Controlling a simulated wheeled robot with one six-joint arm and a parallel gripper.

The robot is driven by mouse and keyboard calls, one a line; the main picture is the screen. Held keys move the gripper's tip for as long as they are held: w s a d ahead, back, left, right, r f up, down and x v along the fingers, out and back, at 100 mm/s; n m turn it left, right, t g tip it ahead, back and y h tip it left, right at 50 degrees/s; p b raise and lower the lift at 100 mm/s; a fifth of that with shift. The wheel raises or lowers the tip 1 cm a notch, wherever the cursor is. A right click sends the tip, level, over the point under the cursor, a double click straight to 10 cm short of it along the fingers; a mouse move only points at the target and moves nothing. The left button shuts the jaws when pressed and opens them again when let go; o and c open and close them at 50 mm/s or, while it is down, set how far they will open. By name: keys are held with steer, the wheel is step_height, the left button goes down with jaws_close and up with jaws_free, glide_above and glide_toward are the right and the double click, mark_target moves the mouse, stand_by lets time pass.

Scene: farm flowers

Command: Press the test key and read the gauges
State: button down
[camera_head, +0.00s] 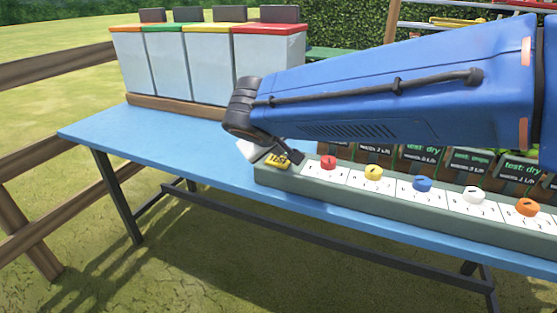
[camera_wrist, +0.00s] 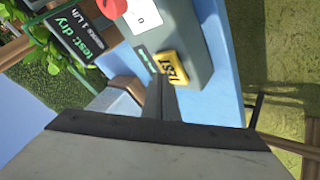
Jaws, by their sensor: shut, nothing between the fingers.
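The yellow test key (camera_head: 279,161) sits at the left end of a grey-green control box on the blue table. It also shows in the wrist view (camera_wrist: 171,70), with the word TEST on it. My gripper (camera_head: 298,157) is shut and empty, with its tips at the key's edge; I cannot tell whether they touch it. The gauges are small dark displays behind the box. My arm hides part of the gauge row.
The box carries a red knob (camera_head: 328,162), a yellow knob (camera_head: 373,172), a blue knob (camera_head: 422,184), a white knob (camera_head: 474,194) and an orange knob (camera_head: 527,207). Several white bins (camera_head: 208,68) with coloured lids stand at the back left. The table's left part (camera_head: 125,132) is clear.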

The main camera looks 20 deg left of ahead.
mark_target(278, 162)
steer(key=shift+r, duration=0.4)
steer(key=shift+r, duration=0.15)
steer(key=shift+r, duration=2.35)
